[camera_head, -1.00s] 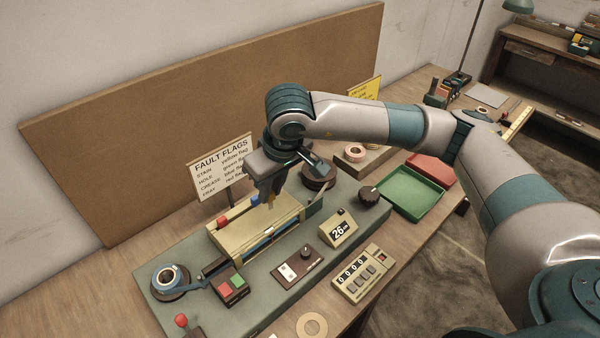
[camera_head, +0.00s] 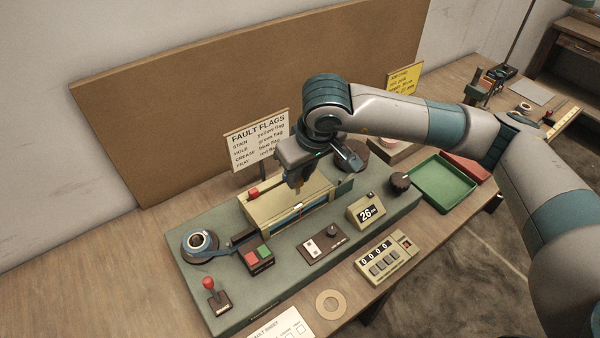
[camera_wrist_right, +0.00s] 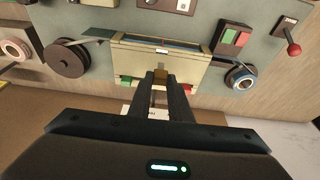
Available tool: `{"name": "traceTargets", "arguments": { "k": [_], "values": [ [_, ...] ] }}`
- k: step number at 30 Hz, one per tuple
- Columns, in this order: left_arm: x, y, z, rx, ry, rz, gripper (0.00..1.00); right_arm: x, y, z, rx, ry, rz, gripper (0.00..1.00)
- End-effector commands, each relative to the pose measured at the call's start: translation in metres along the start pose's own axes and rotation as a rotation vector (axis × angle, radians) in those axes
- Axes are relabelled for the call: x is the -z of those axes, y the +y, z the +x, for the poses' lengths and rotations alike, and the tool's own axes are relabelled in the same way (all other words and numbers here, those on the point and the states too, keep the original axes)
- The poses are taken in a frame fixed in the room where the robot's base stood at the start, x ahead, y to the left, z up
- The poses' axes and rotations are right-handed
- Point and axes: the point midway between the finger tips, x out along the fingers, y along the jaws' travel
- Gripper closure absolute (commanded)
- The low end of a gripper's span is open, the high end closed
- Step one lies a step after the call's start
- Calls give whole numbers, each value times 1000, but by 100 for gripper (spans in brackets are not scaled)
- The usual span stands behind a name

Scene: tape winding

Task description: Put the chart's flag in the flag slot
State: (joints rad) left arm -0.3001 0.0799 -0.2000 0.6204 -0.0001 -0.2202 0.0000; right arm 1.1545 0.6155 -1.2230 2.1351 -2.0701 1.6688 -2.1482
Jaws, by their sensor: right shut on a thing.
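My right gripper (camera_head: 296,183) points down over the back of the cream box (camera_head: 263,214) on the green-grey machine bed. In the right wrist view, its fingers (camera_wrist_right: 161,82) are shut on a small yellow-brown piece (camera_wrist_right: 161,74), which looks like the yellow flag. The fingers hide most of it. A red flag (camera_head: 253,191) stands at the box's back left and also shows in the wrist view (camera_wrist_right: 189,85). A green flag (camera_wrist_right: 125,80) shows on the other side of the fingers. The fault flags chart (camera_head: 258,139) stands behind. I cannot clearly make out the flag slot. My left gripper is out of view.
A tape reel (camera_head: 200,243), red and green buttons (camera_head: 257,258), a red-knobbed lever (camera_head: 209,284), a "26" display (camera_head: 366,211) and a counter (camera_head: 388,258) surround the box. A green tray (camera_head: 443,183) lies to the right. A tall brown board stands behind.

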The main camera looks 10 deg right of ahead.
Motion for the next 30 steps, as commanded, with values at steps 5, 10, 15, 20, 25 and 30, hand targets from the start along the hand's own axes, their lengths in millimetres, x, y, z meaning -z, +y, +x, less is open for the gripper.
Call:
{"name": "traceTargets", "arguments": {
  "k": [5,10,15,20,25,30],
  "values": [
    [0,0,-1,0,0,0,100,-3,0,8,1,-2,1,100],
    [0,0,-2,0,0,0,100,-6,0,18,0,-2,1,100],
    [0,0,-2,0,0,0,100,-9,0,28,0,-2,1,100],
    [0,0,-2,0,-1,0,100,-11,0,34,0,-2,1,100],
    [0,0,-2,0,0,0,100,-11,0,35,0,-1,0,100],
    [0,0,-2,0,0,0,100,-11,0,35,0,-1,0,100]
  ]
}}
